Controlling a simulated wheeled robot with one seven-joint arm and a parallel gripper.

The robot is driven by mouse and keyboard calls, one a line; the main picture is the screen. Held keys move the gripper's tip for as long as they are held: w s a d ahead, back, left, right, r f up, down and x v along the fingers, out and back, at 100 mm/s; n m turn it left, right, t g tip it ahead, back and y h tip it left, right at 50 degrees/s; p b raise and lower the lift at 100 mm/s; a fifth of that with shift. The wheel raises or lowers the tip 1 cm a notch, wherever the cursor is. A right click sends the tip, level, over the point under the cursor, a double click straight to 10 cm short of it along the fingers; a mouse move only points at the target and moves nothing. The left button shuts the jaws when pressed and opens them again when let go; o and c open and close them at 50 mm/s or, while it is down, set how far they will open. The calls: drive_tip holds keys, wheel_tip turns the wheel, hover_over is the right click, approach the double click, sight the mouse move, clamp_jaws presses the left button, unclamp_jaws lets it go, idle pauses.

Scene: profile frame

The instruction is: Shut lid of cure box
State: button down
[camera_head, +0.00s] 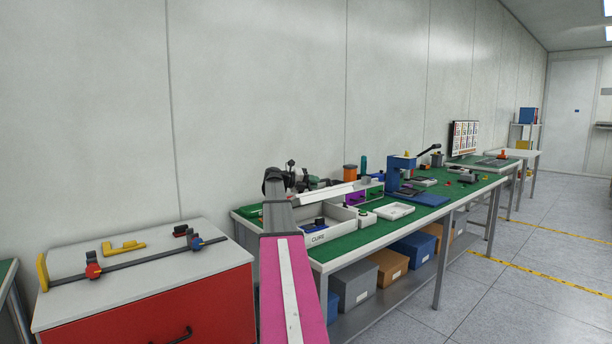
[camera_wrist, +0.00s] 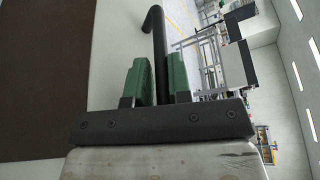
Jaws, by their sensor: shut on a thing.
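The cure box (camera_head: 317,238) is a white open-topped tray lettered CURE at the near end of the green bench. A pale, thin panel that looks like its lid (camera_head: 343,192) slants above the box, seen nearly edge-on, so the box is not closed. In the wrist view the lid (camera_wrist: 108,45) shows as a white border beside a dark brown area. My gripper's green-padded fingers (camera_wrist: 158,78) are closed around a black bar handle (camera_wrist: 155,30). In the head view my pink arm hides part of the box, and the fingers are hard to make out.
A white shallow tray (camera_head: 394,211) and a blue press-like device (camera_head: 400,172) stand farther along the bench. A red cabinet (camera_head: 180,305) with a clamp bar on top stands at left. Clear floor (camera_head: 530,290) lies to the right.

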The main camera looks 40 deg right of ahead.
sight(293, 200)
drive_tip(key=s+f+m+t+y, duration=0.1)
drive_tip(key=s+f+m, duration=0.3)
drive_tip(key=f, duration=0.5)
drive_tip(key=shift+s+t, duration=0.6)
drive_tip(key=shift+s, duration=0.5)
drive_tip(key=c, duration=1.1)
unclamp_jaws()
drive_tip(key=shift+d, duration=0.15)
drive_tip(key=shift+w, duration=0.1)
drive_tip(key=v, duration=1)
drive_tip(key=shift+a+r, duration=0.2)
drive_tip(key=shift+a, duration=0.15)
